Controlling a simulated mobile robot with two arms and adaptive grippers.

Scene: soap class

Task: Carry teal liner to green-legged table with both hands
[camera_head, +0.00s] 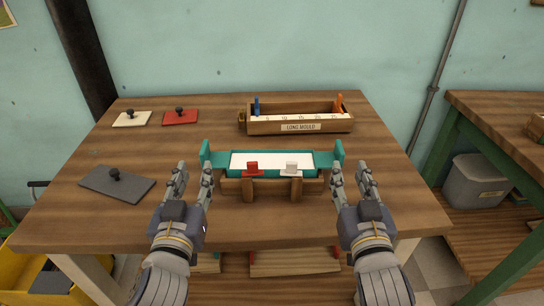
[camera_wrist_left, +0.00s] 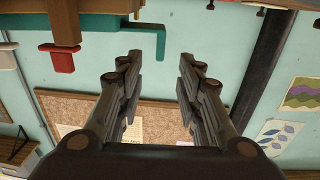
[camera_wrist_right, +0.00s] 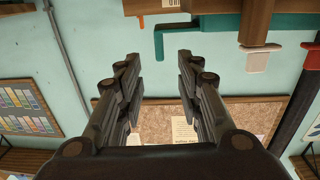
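The teal liner (camera_head: 338,152) rests in a wooden holder (camera_head: 230,186) at the middle of the near table, with a white surface showing inside it and a raised teal tab at each end. My left gripper (camera_head: 190,176) is open and empty, just left of and in front of the left tab. My right gripper (camera_head: 352,178) is open and empty, just right of and in front of the right tab. Teal tabs also show in the left wrist view (camera_wrist_left: 160,42) and the right wrist view (camera_wrist_right: 160,42), beyond the fingers. The green-legged table (camera_head: 490,104) stands at the right.
A red block (camera_head: 252,168) and a white block (camera_head: 291,168) sit at the holder's front. The long mould (camera_head: 262,126) is behind. Grey (camera_head: 100,184), red (camera_head: 181,118) and cream (camera_head: 132,120) plates with knobs lie left. A grey bin (camera_head: 472,184) stands under the green-legged table; a floor gap separates the tables.

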